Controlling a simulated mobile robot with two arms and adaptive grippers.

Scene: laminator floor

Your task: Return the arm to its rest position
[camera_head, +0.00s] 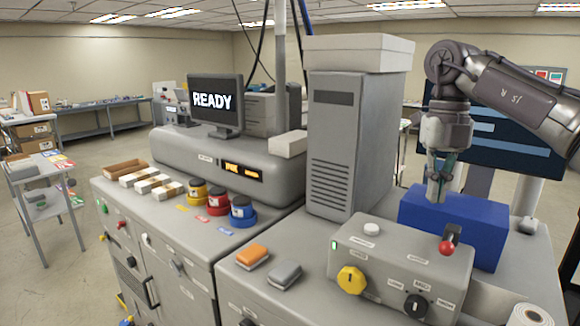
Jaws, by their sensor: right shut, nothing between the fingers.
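My right arm comes in from the upper right and bends down at a dark grey joint. My right gripper (438,192) points straight down, its fingers together and empty. In the picture its fingertips overlap the top of a blue box (478,228); I cannot tell whether they touch it. Just below it is a lever with a red ball knob (446,248) on a grey control box (385,262). My left gripper does not show.
A tall grey tower (335,150) stands left of my right gripper, and a large screen (495,140) is behind it. A monitor (214,103) reads READY. The control box also carries a yellow knob (351,280). Orange (252,256) and grey (285,274) blocks lie in front.

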